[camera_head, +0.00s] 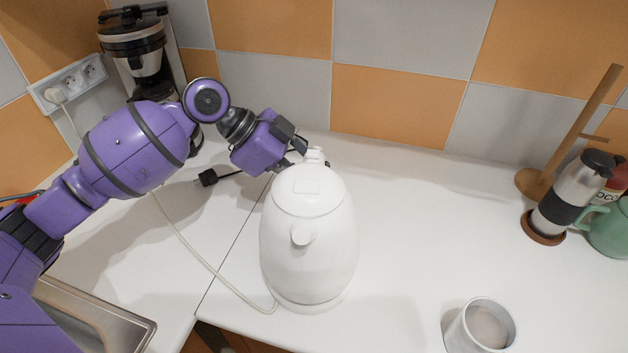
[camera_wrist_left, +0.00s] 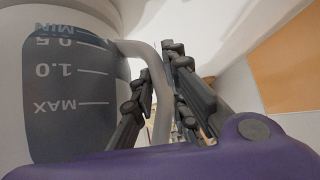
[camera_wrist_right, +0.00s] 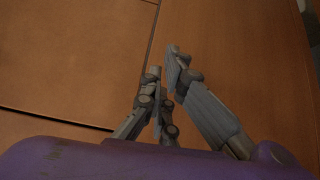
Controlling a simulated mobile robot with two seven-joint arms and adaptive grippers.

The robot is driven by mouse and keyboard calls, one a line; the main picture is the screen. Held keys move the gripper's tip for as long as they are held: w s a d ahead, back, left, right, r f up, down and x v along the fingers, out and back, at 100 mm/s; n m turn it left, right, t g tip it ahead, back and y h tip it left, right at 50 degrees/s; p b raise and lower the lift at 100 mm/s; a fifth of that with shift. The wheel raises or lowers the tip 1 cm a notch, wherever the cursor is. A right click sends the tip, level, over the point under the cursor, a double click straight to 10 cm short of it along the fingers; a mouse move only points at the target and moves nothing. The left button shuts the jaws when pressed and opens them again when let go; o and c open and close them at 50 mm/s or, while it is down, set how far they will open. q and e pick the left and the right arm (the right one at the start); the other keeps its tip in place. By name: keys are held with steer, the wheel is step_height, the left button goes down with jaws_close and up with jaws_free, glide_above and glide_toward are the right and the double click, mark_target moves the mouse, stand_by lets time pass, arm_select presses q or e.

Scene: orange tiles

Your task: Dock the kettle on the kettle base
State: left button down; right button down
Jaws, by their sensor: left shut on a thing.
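The white kettle (camera_head: 309,240) stands upright near the counter's front edge, spout toward me. Its white kettle base (camera_head: 304,304) shows as a rim under it; I cannot tell whether the kettle is fully seated. My left gripper (camera_head: 301,150) is behind the kettle, shut on its handle. In the left wrist view the handle (camera_wrist_left: 161,90) passes between the fingers (camera_wrist_left: 158,62), beside the kettle's water gauge (camera_wrist_left: 72,90). My right gripper (camera_wrist_right: 164,60) shows only in its wrist view, its fingers close together with nothing held.
A white cord runs from the base to the wall socket (camera_head: 73,83). A coffee maker (camera_head: 135,45) stands at the back left, a sink (camera_head: 95,315) at the front left.

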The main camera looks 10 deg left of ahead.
arm_select(q)
steer(key=shift+r, duration=0.25)
arm_select(e)
steer(key=shift+r, duration=0.25)
